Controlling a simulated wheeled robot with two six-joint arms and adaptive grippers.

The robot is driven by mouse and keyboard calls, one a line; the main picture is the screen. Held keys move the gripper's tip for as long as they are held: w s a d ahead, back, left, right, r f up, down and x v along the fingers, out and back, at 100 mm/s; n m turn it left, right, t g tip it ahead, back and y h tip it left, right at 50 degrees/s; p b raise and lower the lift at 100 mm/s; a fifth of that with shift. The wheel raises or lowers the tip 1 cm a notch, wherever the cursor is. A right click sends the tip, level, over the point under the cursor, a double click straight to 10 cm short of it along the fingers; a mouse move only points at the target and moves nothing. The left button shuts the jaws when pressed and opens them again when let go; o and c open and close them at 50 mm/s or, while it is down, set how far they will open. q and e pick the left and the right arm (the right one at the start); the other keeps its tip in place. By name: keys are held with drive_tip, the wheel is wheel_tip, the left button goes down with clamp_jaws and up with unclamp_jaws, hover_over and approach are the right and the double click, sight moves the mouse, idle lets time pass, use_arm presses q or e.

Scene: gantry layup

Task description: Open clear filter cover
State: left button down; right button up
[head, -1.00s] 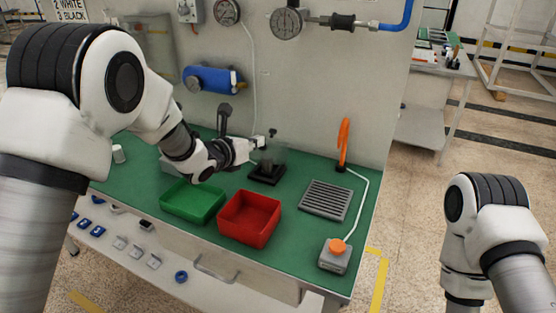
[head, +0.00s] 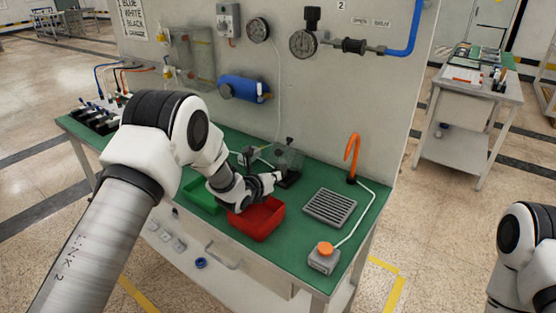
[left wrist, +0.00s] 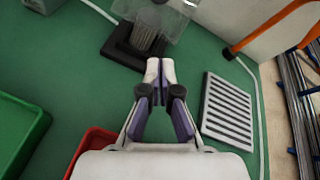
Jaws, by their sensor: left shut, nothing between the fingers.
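The clear filter cover (head: 290,157) stands on the green bench near the back wall, above a small black base (head: 288,180). In the left wrist view the see-through cover (left wrist: 180,22) is at the top edge, partly cut off, beside a grey ribbed filter (left wrist: 147,32) on the black base (left wrist: 118,48). I cannot tell how far the cover is tilted. My left gripper (head: 282,178) is in front of the base, above the red bin's far edge. In the left wrist view its fingertips (left wrist: 160,66) are together and empty, just short of the base. My right gripper is out of view.
A red bin (head: 262,228) and a green bin (head: 188,194) are at the bench front. A grey slotted plate (head: 329,207), an orange hook (head: 352,152) and a box with an orange button (head: 324,258) are to the right. A blue cylinder (head: 240,88) is on the wall.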

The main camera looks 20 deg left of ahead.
sight(283, 159)
use_arm(q)
drive_tip(key=shift+x, duration=1.1)
drive_tip(key=shift+w+a+r+p, duration=0.25)
drive_tip(key=shift+w+r+p, duration=0.2)
drive_tip(key=shift+w, duration=0.15)
drive_tip(key=shift+w+a+r+p, duration=0.3)
drive_tip(key=shift+w+r+p, duration=0.15)
drive_tip(key=shift+w, duration=0.15)
drive_tip(key=shift+w+a+r, duration=0.1)
drive_tip(key=shift+w+r, duration=0.1)
drive_tip(key=shift+r, duration=0.3)
drive_tip(key=shift+w+f, duration=0.15)
drive_tip(key=shift+w+r+p, duration=0.1)
drive_tip(key=shift+r+p, duration=0.2)
drive_tip(key=shift+w+d+g, duration=0.1)
drive_tip(key=shift+d+g, duration=0.1)
drive_tip(key=shift+g, duration=0.1)
